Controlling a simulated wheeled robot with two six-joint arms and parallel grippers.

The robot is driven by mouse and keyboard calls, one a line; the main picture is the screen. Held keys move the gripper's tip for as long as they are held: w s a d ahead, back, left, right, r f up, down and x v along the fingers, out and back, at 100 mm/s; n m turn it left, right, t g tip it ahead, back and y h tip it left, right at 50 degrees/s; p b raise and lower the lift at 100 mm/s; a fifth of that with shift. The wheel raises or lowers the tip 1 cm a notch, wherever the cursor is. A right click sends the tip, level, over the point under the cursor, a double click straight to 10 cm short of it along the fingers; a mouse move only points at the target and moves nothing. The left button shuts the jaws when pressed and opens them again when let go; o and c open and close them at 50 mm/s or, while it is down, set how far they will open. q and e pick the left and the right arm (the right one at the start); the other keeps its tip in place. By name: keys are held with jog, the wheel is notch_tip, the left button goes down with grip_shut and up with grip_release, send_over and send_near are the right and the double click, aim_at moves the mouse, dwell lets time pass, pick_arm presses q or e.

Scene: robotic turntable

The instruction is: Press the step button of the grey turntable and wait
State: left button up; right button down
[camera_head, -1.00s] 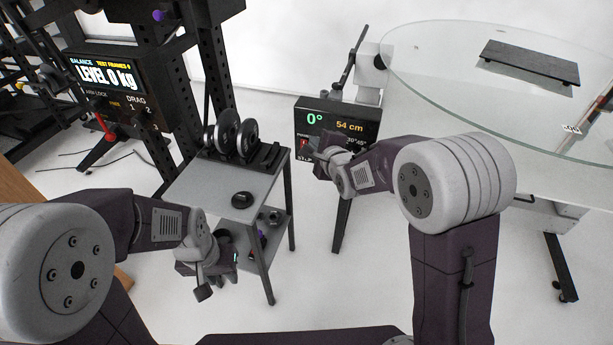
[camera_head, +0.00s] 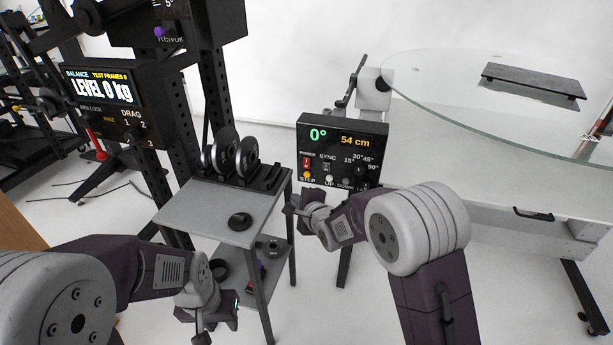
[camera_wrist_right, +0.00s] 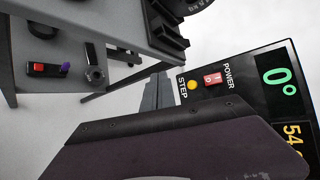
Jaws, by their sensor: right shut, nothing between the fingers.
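The turntable's control panel (camera_head: 342,150) is a black box reading 0° and 54 cm, in front of the glass disc (camera_head: 440,85). Its yellow STEP button (camera_head: 306,176) is at the panel's lower left, below a red power switch. The button also shows in the right wrist view (camera_wrist_right: 193,85), uncovered, beside the power switch (camera_wrist_right: 212,79). My right gripper (camera_head: 293,207) is shut and empty, just below and left of the button, apparently apart from it. My left gripper (camera_head: 207,322) hangs low at the left by the small table; its jaw opening is unclear.
A small grey side table (camera_head: 215,212) with black disc weights (camera_head: 235,158) and a dark puck (camera_head: 240,221) stands left of the panel. A black rack with a balance display (camera_head: 100,88) is further left.

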aim_at(307, 174)
jog(key=w+d+p, duration=0.2)
jog(key=w+p, duration=0.1)
jog(key=w, duration=0.4)
jog(key=shift+w+d, duration=0.25)
jog(key=shift+d, duration=0.05)
dwell(1.7)
jog(key=shift+w+d+p, duration=0.1)
jog(key=shift+w+p, duration=0.3)
jog(key=shift+p, duration=0.4)
